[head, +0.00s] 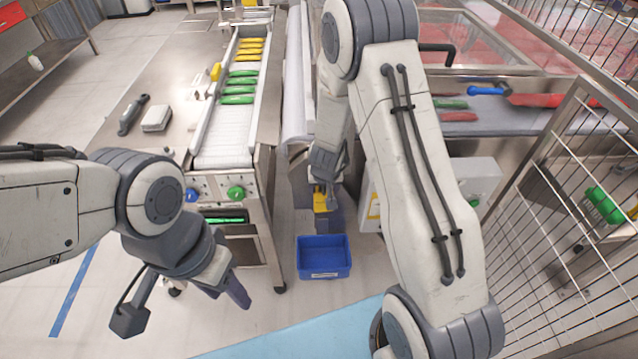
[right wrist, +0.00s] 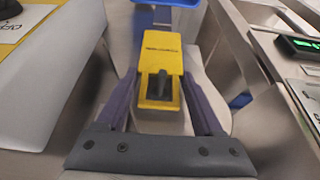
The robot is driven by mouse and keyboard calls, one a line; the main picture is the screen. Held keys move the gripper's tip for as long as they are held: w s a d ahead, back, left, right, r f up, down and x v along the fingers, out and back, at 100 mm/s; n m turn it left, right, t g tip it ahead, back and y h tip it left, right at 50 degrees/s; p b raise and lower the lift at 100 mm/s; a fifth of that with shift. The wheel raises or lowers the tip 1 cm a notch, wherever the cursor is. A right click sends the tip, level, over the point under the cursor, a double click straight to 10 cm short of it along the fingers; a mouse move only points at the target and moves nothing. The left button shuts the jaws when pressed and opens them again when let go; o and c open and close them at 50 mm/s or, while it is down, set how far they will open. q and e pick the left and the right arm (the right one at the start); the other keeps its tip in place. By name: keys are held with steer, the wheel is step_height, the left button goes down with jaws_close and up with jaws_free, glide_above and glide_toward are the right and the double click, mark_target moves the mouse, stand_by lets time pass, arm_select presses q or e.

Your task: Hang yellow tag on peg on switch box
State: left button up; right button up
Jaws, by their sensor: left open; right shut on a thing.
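The yellow tag (head: 322,202) is in the lower middle of the head view, at the tip of my right gripper (head: 324,184). In the right wrist view, the yellow tag (right wrist: 162,52) sits between the two purple fingers of my right gripper (right wrist: 158,92), which is shut on it. A dark part shows at its near end. A grey box (head: 480,182), which looks like the switch box, is partly hidden behind my right arm. A grey face with OFF lettering (right wrist: 40,75) shows at the left of the wrist view. I cannot make out the peg. My left gripper (head: 236,290) is open and empty.
A blue bin (head: 323,274) stands on the floor below my right gripper. A conveyor (head: 225,147) with green and yellow items is to the left. A wire mesh fence (head: 540,215) stands at the right. Open floor lies in front.

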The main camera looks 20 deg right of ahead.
steer(key=shift+w+a+f+b, duration=0.1)
steer(key=shift+w+f+b, duration=0.05)
steer(key=shift+f+b, duration=0.6)
steer(key=shift+a+r, duration=0.1)
steer(key=shift+r, duration=0.1)
steer(key=shift+f, duration=0.2)
steer(key=o, duration=1.3)
